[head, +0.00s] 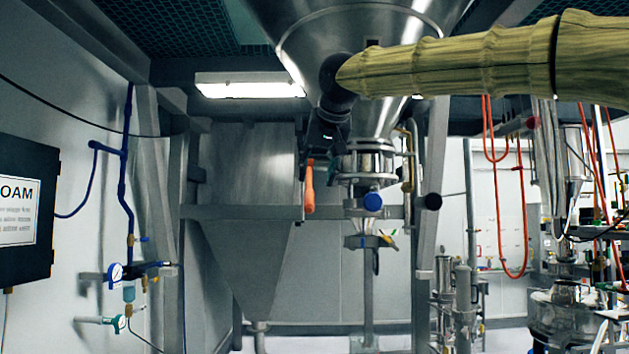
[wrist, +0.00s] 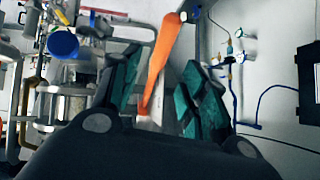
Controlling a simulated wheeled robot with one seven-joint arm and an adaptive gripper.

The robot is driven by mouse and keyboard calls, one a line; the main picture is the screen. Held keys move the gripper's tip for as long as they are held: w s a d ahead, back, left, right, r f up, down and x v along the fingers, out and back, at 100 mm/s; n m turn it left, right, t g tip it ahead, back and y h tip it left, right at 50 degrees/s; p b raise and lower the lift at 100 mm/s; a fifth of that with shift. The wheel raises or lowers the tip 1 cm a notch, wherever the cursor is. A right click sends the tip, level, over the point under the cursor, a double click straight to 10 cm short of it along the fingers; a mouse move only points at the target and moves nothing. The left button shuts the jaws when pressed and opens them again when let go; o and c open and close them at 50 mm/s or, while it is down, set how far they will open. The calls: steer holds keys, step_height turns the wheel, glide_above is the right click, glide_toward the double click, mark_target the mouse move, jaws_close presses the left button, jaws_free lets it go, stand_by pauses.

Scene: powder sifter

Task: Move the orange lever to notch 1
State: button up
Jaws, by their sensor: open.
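The orange lever (head: 309,187) hangs nearly upright beside the metal valve body, its handle pointing down in the head view. In the wrist view the lever (wrist: 158,58) runs between the two teal finger pads, with visible gaps to both. My gripper (wrist: 165,75) is open around or just in front of the lever; I cannot tell how deep the lever sits. In the head view my gripper (head: 328,135) is dark and small, just above and right of the lever, partly hidden by my arm. The notches are not readable in either view.
A steel hopper (head: 350,50) is above, and a clamped valve (head: 366,163) with a blue cap (head: 372,201) stands close right of the lever. A horizontal steel beam (head: 240,212) passes behind. Blue pipes and gauges (head: 115,272) are on the left wall.

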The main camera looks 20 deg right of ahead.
steer(key=v, duration=0.2)
steer(key=shift+s+a+r, duration=0.15)
steer(key=shift+s+r, duration=0.05)
steer(key=shift+s, duration=0.1)
steer(key=shift+w, duration=0.1)
steer(key=shift+c, duration=0.2)
